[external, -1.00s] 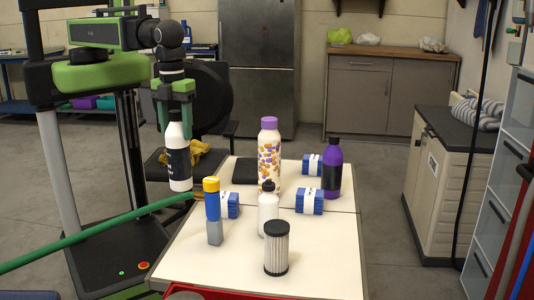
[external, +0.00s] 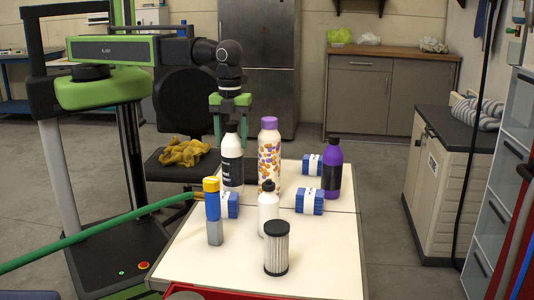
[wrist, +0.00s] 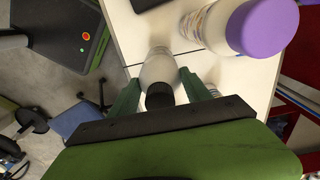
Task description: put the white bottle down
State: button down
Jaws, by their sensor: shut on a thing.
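My gripper (external: 231,125) is shut on a white bottle (external: 232,172) with a black label and dark cap, holding it near the top. The bottle is upright at the table's left side, just left of the spotted bottle with a purple cap. In the wrist view the white bottle (wrist: 158,68) shows between the green fingers (wrist: 160,82). Its base is partly hidden in the external view by a blue block and a yellow-topped tool; I cannot tell whether it touches the table (external: 325,255). A smaller white bottle (external: 268,214) stands nearer the front.
The spotted bottle (external: 269,160) is close on the right; it also shows in the wrist view (wrist: 205,25). A purple bottle (external: 333,170), blue blocks (external: 310,202), the yellow-blue tool (external: 213,212) and a pleated filter (external: 277,250) stand around. The table's front right is clear.

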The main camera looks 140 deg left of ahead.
jog(key=shift+w+a+f, duration=0.35)
jog(key=shift+w+f, duration=0.05)
jog(key=shift+w, duration=0.3)
jog(key=w+f+b, duration=0.1)
jog(key=w+a+f+b, duration=0.1)
jog(key=b, duration=0.1)
jog(key=shift+w+a+f, duration=0.1)
jog(key=shift+w+f, duration=0.1)
jog(key=shift+f, duration=0.1)
jog(key=shift+c, duration=2.4)
grip_release()
jog(key=shift+r, duration=0.1)
jog(key=shift+r, duration=0.1)
notch_tip(320, 180, up, 12)
jog(key=p, duration=1.2)
jog(key=shift+r+p, duration=0.15)
jog(key=shift+p, duration=0.2)
